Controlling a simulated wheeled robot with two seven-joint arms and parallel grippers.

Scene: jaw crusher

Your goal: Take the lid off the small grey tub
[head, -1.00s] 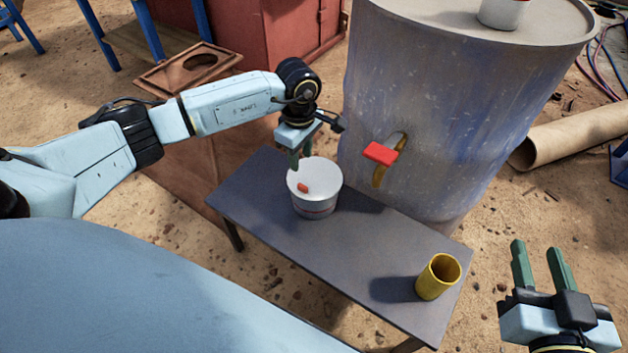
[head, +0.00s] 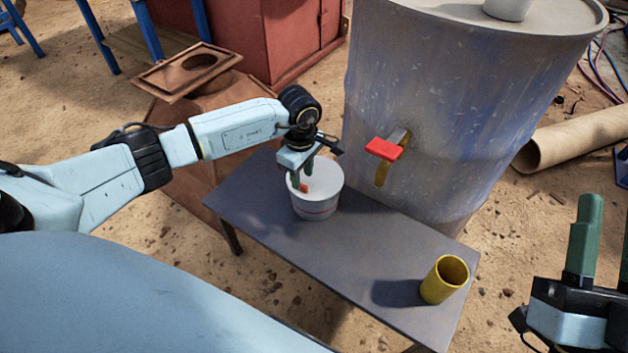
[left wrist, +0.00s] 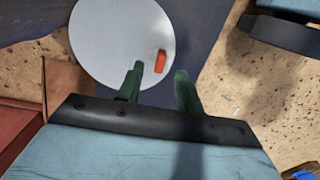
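The small grey tub (head: 318,208) stands upright on the dark bench, with a reddish band low on its side. Its pale round lid (head: 325,176) is on top, with an orange-red knob (head: 305,187) off centre. In the left wrist view the lid (left wrist: 110,35) is a white disc and the knob (left wrist: 159,62) stands near its edge. My left gripper (head: 300,180) is just above the lid at the knob. In the left wrist view its green fingers (left wrist: 160,78) are apart, with the knob just beyond the gap. My right gripper (head: 602,230) is open and empty at the right edge.
A yellow cup (head: 444,279) stands at the near right end of the bench (head: 370,240). A large blue-grey drum (head: 450,110) with a red-handled tap (head: 385,149) rises close behind the tub. A cardboard tube (head: 575,138) lies on the ground at right.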

